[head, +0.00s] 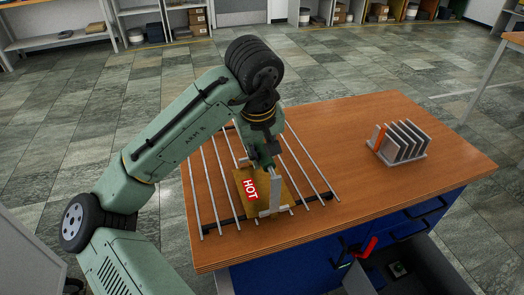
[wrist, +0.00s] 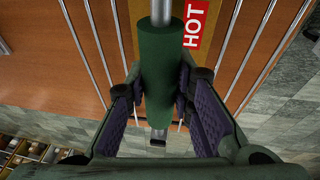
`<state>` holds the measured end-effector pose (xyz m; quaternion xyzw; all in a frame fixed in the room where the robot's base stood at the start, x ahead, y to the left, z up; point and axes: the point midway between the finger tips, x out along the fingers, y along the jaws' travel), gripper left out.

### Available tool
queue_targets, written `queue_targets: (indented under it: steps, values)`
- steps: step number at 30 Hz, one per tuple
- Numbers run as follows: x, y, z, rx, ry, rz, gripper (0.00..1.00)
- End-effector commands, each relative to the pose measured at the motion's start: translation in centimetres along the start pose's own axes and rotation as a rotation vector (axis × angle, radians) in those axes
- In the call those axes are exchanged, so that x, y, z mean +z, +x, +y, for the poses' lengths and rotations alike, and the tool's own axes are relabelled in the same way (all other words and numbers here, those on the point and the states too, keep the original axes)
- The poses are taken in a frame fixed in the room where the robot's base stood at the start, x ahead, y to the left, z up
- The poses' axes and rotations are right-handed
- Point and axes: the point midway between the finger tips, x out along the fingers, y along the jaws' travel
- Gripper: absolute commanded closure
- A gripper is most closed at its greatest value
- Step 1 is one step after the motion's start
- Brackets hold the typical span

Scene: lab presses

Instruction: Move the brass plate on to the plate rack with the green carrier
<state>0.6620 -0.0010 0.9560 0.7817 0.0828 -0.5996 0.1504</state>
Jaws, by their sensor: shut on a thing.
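The brass plate (head: 254,204), with a red HOT label, is over the parallel metal bars on the bench. It also shows in the wrist view (wrist: 197,62). My gripper (wrist: 163,120) is shut on the green handle of the carrier (wrist: 164,72); in the head view my gripper (head: 264,160) is above the plate. The carrier's grey metal shaft (head: 276,190) reaches down to the plate's right part. I cannot tell whether its lower end grips the plate. A slotted metal rack (head: 408,150), apparently the plate rack, stands upright at the bench's right, with an orange piece at its left.
The wooden bench top (head: 345,145) is clear between the bars (head: 305,165) and the slotted rack. Blue drawers with a red handle (head: 366,247) are below the front edge, beside a grey open compartment (head: 430,262). Shelves line the far wall.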

Motion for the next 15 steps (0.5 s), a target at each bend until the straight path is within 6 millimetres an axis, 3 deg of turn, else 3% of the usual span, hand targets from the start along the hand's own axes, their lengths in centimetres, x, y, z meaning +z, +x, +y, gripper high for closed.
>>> queue_targets:
  steps: [15]
  values:
    - [0.09,0.47,-0.07,0.001,0.0,0.002,1.0]
